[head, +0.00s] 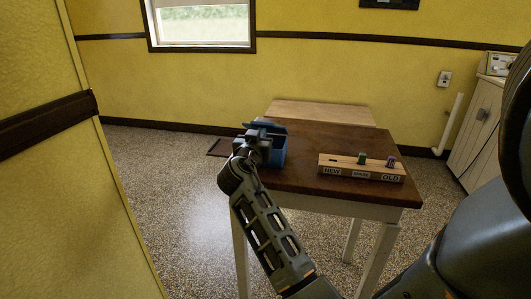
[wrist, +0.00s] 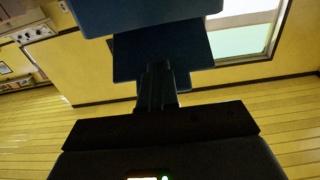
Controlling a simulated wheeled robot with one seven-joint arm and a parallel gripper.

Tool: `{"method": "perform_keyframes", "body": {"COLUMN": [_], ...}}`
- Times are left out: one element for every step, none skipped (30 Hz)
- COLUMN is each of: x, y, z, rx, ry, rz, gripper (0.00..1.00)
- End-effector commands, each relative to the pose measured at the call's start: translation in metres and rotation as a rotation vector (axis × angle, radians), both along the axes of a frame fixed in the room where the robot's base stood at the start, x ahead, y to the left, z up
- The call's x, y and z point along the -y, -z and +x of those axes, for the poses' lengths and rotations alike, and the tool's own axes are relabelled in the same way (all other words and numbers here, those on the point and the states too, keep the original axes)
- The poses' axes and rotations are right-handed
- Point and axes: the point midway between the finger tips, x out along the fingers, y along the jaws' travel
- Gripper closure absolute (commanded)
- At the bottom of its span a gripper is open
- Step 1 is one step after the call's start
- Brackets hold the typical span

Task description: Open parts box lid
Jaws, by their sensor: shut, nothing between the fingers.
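The blue parts box (head: 279,153) stands on the left part of the brown table, partly hidden behind my gripper (head: 258,140). A blue flat piece at its top, which looks like the lid (head: 268,126), shows just above my gripper; its angle is hard to tell. In the wrist view, my gripper (wrist: 157,85) is shut and empty. Its fingertips overlap a dark blue panel (wrist: 165,50), and another blue face (wrist: 140,14) fills the top. I cannot tell whether the fingers touch the panel.
A yellow wall (head: 40,210) stands close on the left. A white cabinet (head: 476,125) is at far right.

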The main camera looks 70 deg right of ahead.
Motion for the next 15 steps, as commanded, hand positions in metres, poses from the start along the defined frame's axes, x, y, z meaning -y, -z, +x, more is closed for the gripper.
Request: {"method": "perform_keyframes", "body": {"x": [0.002,0.003,0.004,0.005,0.006,0.007,0.008,0.009,0.011,0.012,0.013,0.014,0.015,0.016,0.017], "y": [-0.003,-0.005,-0.006,-0.008,-0.009,-0.011,-0.012,-0.014,-0.015,-0.017,-0.018,-0.019,-0.021,-0.022,-0.024], "z": [0.0,0.0,0.0,0.0,0.0,0.0,0.001,0.001,0.001,0.001,0.001,0.001,0.002,0.002,0.002], "rx": [0.001,0.001,0.001,0.001,0.001,0.001,0.001,0.001,0.001,0.002,0.002,0.001,0.001,0.001,0.0], "ry": [0.001,0.001,0.001,0.001,0.001,0.001,0.0,0.0,0.0,-0.001,-0.001,-0.001,-0.001,-0.001,-0.001], "rz": [0.0,0.0,0.0,-0.001,-0.001,-0.001,-0.001,-0.001,-0.001,-0.001,-0.001,-0.001,-0.001,-0.001,-0.001], "gripper": [1.0,1.0,1.0,1.0,1.0,1.0,1.0,1.0,1.0,1.0,1.0,1.0,1.0,1.0,1.0]}}
